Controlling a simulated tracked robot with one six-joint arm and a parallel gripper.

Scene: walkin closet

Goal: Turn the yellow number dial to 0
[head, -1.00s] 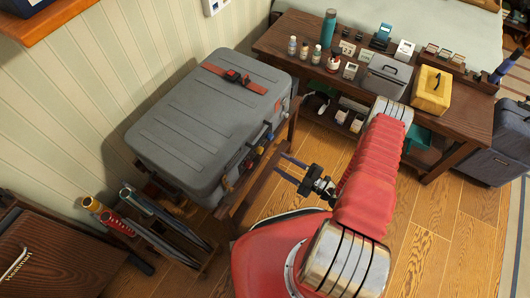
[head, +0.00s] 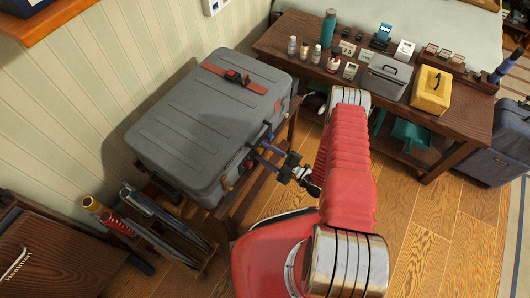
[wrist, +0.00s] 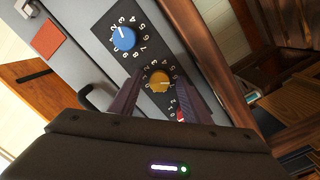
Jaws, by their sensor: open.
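The yellow number dial (wrist: 160,82) is on a dark panel on the front side of the grey suitcase (head: 200,118). Numerals ring it; its setting is too small to read surely. A blue dial (wrist: 123,38) sits beside it on the same panel, and a bit of red (wrist: 181,115) shows by my right finger. My gripper (wrist: 158,76) is open, with one finger on each side of the yellow dial. I cannot tell whether the fingers touch it. In the head view my gripper (head: 262,153) reaches the suitcase's front side, and the dials are hidden or too small there.
The suitcase lies on a wooden rack by the wall. A wooden bench (head: 455,125) with bottles, small boxes and a yellow case (head: 431,92) stands behind my arm. The floor (head: 420,225) at right is clear.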

